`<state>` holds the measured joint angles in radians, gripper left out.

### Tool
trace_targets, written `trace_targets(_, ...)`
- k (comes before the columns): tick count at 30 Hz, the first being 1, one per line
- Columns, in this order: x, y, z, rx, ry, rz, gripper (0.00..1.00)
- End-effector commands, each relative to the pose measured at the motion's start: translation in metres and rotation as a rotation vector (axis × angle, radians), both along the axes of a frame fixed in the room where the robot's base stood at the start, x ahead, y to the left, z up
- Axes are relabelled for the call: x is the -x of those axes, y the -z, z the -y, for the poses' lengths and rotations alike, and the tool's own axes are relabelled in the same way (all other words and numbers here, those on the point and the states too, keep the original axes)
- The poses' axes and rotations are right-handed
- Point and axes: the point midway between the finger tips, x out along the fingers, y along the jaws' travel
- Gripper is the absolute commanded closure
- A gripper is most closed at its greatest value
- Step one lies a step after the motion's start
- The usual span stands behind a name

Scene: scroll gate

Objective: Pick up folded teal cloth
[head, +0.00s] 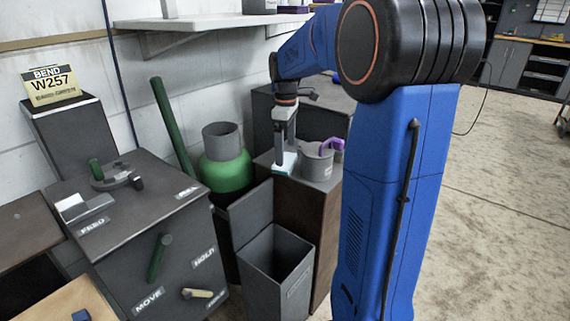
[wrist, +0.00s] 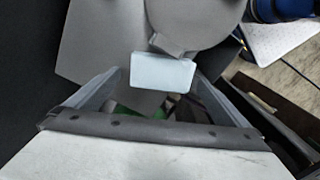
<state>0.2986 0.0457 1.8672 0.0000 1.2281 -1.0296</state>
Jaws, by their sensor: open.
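The folded cloth (head: 284,162) is a small pale teal block on top of a brown cabinet in the head view. In the wrist view it is a pale rectangle (wrist: 162,72) at the far ends of my fingers. My gripper (head: 285,148) points down over it, and my fingers stand open, one on each side of the cloth in the wrist view (wrist: 160,82). I cannot tell whether they touch it.
A grey pot (head: 318,162) with a purple item on its rim stands close to the right of the cloth. An open grey bin (head: 277,262) stands in front of the brown cabinet (head: 300,213). A green tank (head: 226,172) is to the left. A shelf (head: 205,25) hangs above.

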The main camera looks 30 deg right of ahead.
Motion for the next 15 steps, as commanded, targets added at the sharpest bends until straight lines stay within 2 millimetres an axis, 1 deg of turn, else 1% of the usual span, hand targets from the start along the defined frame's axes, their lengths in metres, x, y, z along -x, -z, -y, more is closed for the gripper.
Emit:
trace_targets(1, 0.000, 0.009, -0.001, -0.001, -0.001, -0.003, 0.00)
trace_targets(6, 0.000, 0.030, -0.002, -0.001, 0.000, -0.003, 0.00)
trace_targets(10, -0.001, 0.036, -0.002, -0.001, 0.000, -0.001, 0.00)
trace_targets(15, 0.000, 0.037, -0.002, 0.000, 0.000, 0.000, 0.00)
